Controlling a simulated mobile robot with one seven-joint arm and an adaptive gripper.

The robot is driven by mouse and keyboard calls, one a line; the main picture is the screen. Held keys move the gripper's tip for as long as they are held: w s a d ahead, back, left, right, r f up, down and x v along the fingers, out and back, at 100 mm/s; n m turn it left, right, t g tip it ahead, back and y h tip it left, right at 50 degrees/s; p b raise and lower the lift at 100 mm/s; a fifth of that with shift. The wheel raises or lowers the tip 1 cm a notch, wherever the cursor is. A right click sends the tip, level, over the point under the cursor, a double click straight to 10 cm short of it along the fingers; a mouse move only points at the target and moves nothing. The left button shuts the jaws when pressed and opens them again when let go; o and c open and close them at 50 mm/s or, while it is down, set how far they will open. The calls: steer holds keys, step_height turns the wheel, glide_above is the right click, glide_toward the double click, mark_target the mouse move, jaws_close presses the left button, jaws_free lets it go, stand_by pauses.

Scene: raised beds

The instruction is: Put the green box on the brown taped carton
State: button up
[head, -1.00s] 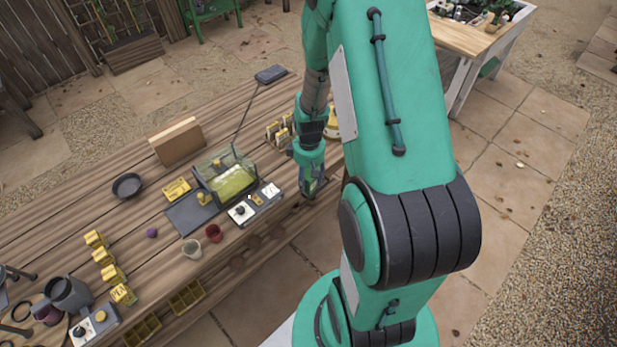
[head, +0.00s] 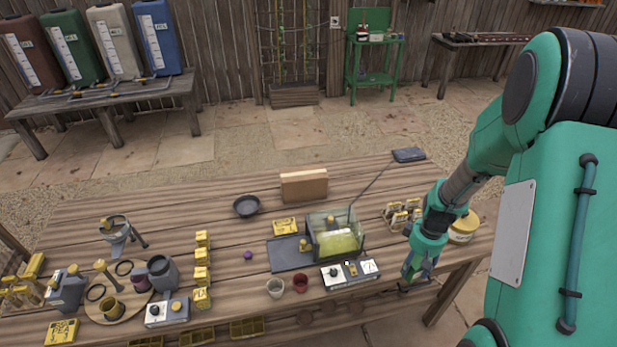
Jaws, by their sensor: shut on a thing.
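The brown carton (head: 304,187) stands near the far edge of the wooden table, left of my gripper; I cannot make out tape on it. My gripper (head: 408,283) points down at the table's near right part, right of the black-and-white control panel. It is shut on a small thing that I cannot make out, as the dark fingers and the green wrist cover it. I cannot pick out the green box anywhere else on the table.
A clear case (head: 335,240) with a yellow-green inside stands between my gripper and the carton. The control panel (head: 350,274), a red cup (head: 300,283), a black bowl (head: 247,206) and a yellow-labelled tub (head: 463,228) stand nearby. The table is free around the carton.

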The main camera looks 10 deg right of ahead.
step_height(320, 180, up, 15)
steer(key=w+a+r+n+p, duration=0.15)
steer(key=w+a+n, duration=0.4)
steer(key=w, duration=0.55)
steer(key=w+a+n+p, duration=0.35)
steer(key=w+a, duration=0.25)
steer(key=w, duration=0.6)
steer(key=w+a+f+n+p, duration=0.1)
steer(key=w+a+n+p, duration=0.1)
steer(key=w+a+n, duration=0.75)
steer(key=w+a+f+m, duration=0.2)
steer(key=a+f, duration=0.1)
steer(key=f, duration=0.2)
steer(key=shift+a, duration=0.25)
steer(key=shift+f+m, duration=0.1)
steer(key=shift+m, duration=0.15)
